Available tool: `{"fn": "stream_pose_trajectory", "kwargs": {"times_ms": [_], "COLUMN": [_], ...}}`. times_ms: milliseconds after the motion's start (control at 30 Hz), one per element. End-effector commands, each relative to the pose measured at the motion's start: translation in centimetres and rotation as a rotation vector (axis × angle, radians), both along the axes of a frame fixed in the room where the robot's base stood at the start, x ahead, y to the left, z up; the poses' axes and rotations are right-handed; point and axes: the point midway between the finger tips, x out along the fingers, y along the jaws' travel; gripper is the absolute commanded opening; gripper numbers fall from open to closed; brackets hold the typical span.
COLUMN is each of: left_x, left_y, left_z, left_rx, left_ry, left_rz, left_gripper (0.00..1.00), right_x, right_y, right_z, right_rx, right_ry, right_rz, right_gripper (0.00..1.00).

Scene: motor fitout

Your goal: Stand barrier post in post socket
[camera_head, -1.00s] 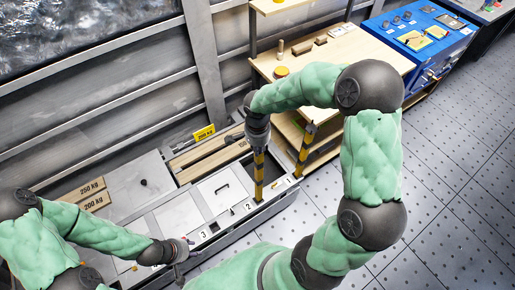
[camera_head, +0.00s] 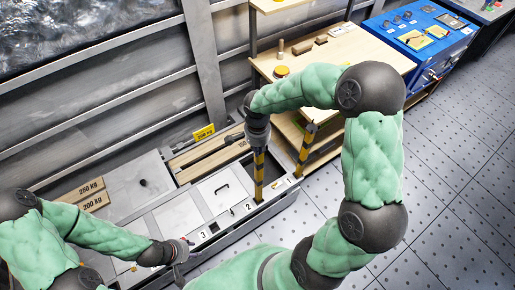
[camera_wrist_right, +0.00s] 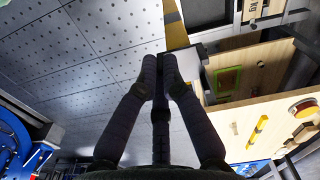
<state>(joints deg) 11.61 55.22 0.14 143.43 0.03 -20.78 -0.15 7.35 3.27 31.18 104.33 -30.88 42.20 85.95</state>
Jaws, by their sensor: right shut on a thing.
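My right gripper (camera_head: 258,143) points down and is shut on the upper part of a yellow-and-black striped barrier post (camera_head: 259,172). The post stands about upright, its lower end at the front edge of the grey bench unit (camera_head: 222,232), by the labels 1 and 2. I cannot tell whether its foot is inside a socket; the socket is not clearly visible. In the right wrist view the fingers (camera_wrist_right: 161,72) are close together, with a striped piece beyond them. My left gripper (camera_head: 184,252) is low by label 3; its opening is unclear.
Another striped post (camera_head: 305,148) stands by the wooden shelf unit (camera_head: 372,58), right of the held post. A grey lidded compartment (camera_head: 221,190) and wooden weight bars (camera_head: 90,195) lie to the left. A blue cabinet (camera_head: 425,40) is at back right. Floor at right is clear.

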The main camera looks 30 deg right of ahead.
Motion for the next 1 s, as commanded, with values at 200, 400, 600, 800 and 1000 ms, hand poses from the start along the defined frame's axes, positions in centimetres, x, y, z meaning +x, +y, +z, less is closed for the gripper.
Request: {"fn": "stream_pose_trajectory", "kwargs": {"times_ms": [200,400,600,800,1000], "left_x": [0.0,0.0,0.0,0.0,0.0], "left_y": [0.0,0.0,0.0,0.0,0.0], "left_z": [-0.8,-1.4,-2.0,-2.6,-3.2], "left_rx": [0.000,0.000,0.000,0.000,0.000], "left_ry": [0.000,0.000,0.000,0.000,0.000], "left_rz": [0.000,0.000,0.000,0.000,0.000], "left_gripper": [0.40,0.40,0.40,0.40,0.40], "right_x": [0.1,0.1,0.1,0.1,0.1], "right_y": [-0.1,-0.1,-0.1,-0.1,-0.1], "right_z": [-0.7,-1.4,-2.0,-2.6,-3.3], "right_rx": [-0.001,-0.001,-0.001,-0.001,-0.001], "right_ry": [-0.004,-0.004,-0.004,-0.004,-0.004], "right_rz": [-0.001,-0.001,-0.001,-0.001,-0.001], "right_gripper": [0.00,0.00,0.00,0.00,0.00]}}
